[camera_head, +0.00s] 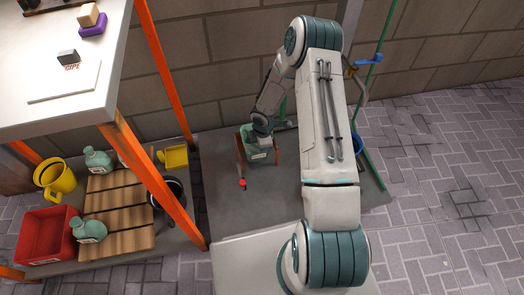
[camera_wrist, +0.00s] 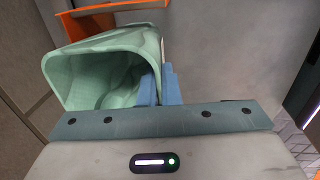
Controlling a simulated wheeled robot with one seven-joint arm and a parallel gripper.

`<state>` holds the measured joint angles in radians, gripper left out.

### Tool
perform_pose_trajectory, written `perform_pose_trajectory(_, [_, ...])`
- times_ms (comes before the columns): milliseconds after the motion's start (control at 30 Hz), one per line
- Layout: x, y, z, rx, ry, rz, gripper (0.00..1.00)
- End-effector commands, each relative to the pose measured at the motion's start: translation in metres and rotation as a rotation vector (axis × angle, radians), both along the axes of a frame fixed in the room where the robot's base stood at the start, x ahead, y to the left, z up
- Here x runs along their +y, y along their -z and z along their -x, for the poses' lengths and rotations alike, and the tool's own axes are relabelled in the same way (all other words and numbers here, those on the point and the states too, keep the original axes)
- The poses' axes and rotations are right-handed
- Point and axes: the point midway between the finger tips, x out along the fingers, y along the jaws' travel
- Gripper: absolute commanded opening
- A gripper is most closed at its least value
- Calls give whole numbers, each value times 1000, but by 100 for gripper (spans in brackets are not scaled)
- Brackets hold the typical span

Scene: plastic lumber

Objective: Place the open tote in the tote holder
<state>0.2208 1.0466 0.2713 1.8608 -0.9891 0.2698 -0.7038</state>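The open tote is a pale green, hollow bin (camera_head: 253,150) with a white label, low over the grey platform near the wall. In the wrist view its open mouth (camera_wrist: 95,75) faces my camera. My gripper (camera_wrist: 160,86) has one blue finger inside the tote and one outside, closed on its wall; it also shows above the tote in the head view (camera_head: 262,137). The orange holder (camera_head: 240,148) shows on both sides of the tote. Its orange edge also shows beyond the tote in the wrist view (camera_wrist: 125,8). Whether the tote's bottom rests in it is hidden.
An orange-legged table (camera_head: 60,115) stands at left over a wooden pallet (camera_head: 115,212), green jugs, a yellow can and a red crate (camera_head: 45,235). A red-tipped piece (camera_head: 242,184) is in front of the holder. A green pole (camera_head: 370,165) stands at right.

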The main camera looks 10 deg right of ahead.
Motion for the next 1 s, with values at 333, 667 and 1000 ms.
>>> perform_pose_trajectory(333, [0, 28, 0, 0, 0, 0, 0])
perform_pose_trajectory(667, [0, 32, 0, 0, 0, 0, 25])
perform_pose_trajectory(1000, [0, 27, 0, 0, 0, 0, 25])
